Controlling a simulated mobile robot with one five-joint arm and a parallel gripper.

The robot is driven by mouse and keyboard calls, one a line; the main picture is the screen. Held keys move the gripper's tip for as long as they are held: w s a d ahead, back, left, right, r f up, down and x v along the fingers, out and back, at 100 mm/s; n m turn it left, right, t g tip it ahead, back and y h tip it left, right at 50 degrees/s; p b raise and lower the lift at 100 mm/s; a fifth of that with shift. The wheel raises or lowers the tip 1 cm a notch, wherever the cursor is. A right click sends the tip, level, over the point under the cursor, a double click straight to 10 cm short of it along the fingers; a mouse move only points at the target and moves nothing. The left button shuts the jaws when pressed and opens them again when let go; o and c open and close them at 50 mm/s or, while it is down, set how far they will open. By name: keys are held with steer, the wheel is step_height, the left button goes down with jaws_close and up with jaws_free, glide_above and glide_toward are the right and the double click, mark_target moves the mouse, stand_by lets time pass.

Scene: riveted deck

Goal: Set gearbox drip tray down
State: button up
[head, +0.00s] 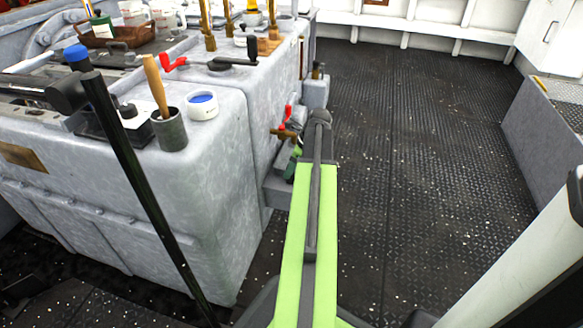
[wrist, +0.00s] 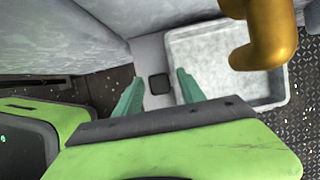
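A shallow, light grey tray (wrist: 286,92) with a pale raised rim shows at the upper right of the wrist view. It looks like the drip tray, and a brass spout above it hides part of it. My gripper (wrist: 159,77) has its two green fingers spread apart. Between them I see only a grey surface with a small dark square, and nothing is held. The right finger is close to the tray's left rim; I cannot tell if it touches. In the head view my gripper (head: 292,152) is small, beside the grey casing and partly hidden by my arm; the tray is not clear there.
A brass tap (head: 284,133) with a red handle sticks out near the gripper, and its brass body (wrist: 262,35) shows in the wrist view. The large grey casing (head: 205,170) stands on the left with cups and tools on top. The dark deck (head: 410,130) on the right is open.

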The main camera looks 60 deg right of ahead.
steer(key=shift+r+p, duration=0.35)
steer(key=p+v, duration=1)
steer(key=v, duration=0.1)
steer(key=shift+r+p, duration=0.3)
steer(key=shift+p, duration=0.05)
steer(key=shift+s, duration=0.15)
